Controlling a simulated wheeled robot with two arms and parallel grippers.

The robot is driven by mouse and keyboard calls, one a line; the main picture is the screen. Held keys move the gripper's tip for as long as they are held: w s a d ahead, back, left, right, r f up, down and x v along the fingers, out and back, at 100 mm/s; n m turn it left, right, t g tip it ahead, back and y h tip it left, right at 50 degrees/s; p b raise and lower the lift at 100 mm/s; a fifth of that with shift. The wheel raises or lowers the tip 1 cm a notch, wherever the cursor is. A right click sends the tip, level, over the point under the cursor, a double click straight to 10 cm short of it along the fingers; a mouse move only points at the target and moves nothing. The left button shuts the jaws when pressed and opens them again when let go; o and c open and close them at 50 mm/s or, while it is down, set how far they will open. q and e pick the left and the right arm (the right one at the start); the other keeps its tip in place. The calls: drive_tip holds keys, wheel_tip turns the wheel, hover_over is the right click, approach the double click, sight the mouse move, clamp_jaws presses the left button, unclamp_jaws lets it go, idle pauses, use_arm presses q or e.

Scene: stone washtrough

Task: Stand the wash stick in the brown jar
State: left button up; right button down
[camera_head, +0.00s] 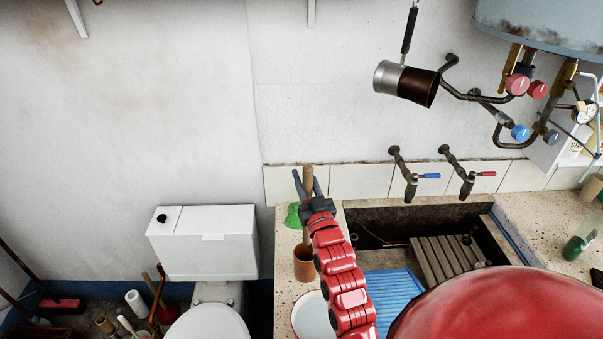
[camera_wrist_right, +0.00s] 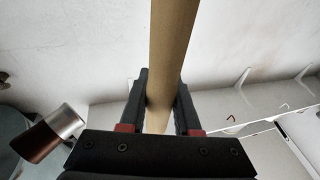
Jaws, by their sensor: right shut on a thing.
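The wash stick (camera_head: 308,178) is a plain light-brown wooden rod. My right gripper (camera_head: 309,186) is shut on it, with the rod upright between its dark fingers. The rod also runs between the fingers in the right wrist view (camera_wrist_right: 171,50). The brown jar (camera_head: 304,267) stands on the left end of the speckled counter, just below the gripper in the head view. The stick's lower part shows at the jar's mouth, partly covered by my red arm. I cannot tell whether its lower end is inside the jar or above it. My left gripper is not in view.
A green leaf-shaped item (camera_head: 292,217) lies behind the jar, and a white bowl (camera_head: 311,318) stands in front. To the right are the stone trough (camera_head: 365,238), a blue ribbed board (camera_head: 392,287) and wall taps (camera_head: 404,172). A toilet (camera_head: 205,245) stands left of the counter.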

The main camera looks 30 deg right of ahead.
drive_tip(key=shift+f, duration=0.5)
drive_tip(key=shift+s+a+f, duration=0.15)
drive_tip(key=shift+f, duration=0.5)
wheel_tip(320, 180, down, 8)
drive_tip(key=b, duration=0.5)
drive_tip(key=shift+r+b, duration=0.2)
drive_tip(key=shift+b, duration=0.1)
drive_tip(key=c, duration=0.5)
unclamp_jaws()
drive_tip(key=shift+c, duration=0.2)
